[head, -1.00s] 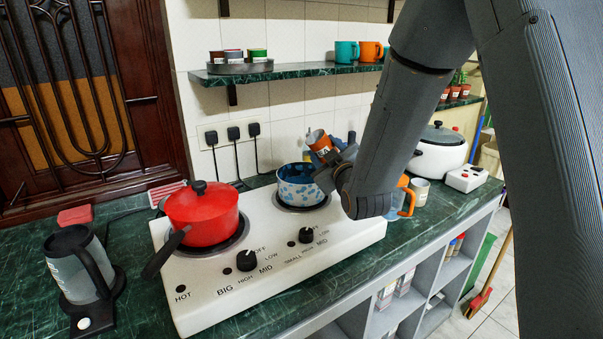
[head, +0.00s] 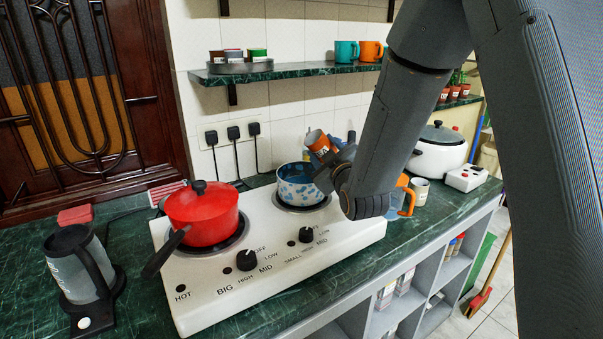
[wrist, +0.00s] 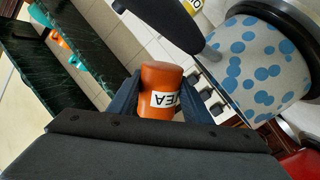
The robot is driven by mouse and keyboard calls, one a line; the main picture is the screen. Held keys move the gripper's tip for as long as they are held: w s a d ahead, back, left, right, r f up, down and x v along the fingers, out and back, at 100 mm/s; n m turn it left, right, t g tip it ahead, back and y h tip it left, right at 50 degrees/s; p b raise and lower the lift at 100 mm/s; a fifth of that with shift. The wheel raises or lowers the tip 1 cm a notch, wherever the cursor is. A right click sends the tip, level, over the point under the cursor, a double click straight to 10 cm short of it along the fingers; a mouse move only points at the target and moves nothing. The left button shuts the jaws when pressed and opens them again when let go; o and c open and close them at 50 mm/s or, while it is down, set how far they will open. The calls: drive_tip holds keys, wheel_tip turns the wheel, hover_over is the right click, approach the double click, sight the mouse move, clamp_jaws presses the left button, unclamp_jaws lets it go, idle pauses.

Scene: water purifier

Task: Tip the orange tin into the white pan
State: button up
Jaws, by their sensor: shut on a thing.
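My gripper (head: 330,158) is shut on the orange tin (head: 317,141), which is held tilted above the white pan. In the wrist view the orange tin (wrist: 160,90), with a white label, sits between the fingers (wrist: 160,100). The white pan (head: 297,188) with blue spots stands on the right burner of the stove, and liquid inside looks blue. In the wrist view the white pan (wrist: 262,70) is at the upper right, apart from the tin. Whether anything leaves the tin cannot be told.
A red lidded pot (head: 203,217) stands on the left burner of the white stove (head: 270,275). A kettle (head: 80,265) is at the left. A white cooker (head: 439,155) and an orange-handled jug (head: 403,203) are at the right. A shelf (head: 300,72) hangs above.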

drive_tip(key=shift+a+f+n, duration=0.15)
drive_tip(key=shift+f+n, duration=0.1)
drive_tip(key=shift+n, duration=0.45)
idle(1.3)
drive_tip(key=shift+r+n+p, duration=0.2)
drive_tip(key=shift+r+n, duration=0.2)
drive_tip(key=shift+n, duration=0.45)
drive_tip(key=shift+r+n+p, duration=0.2)
drive_tip(key=shift+r+n, duration=0.2)
drive_tip(key=shift+n, duration=0.45)
idle(3.2)
drive_tip(key=shift+f+n, duration=0.15)
drive_tip(key=shift+n, duration=0.25)
idle(0.7)
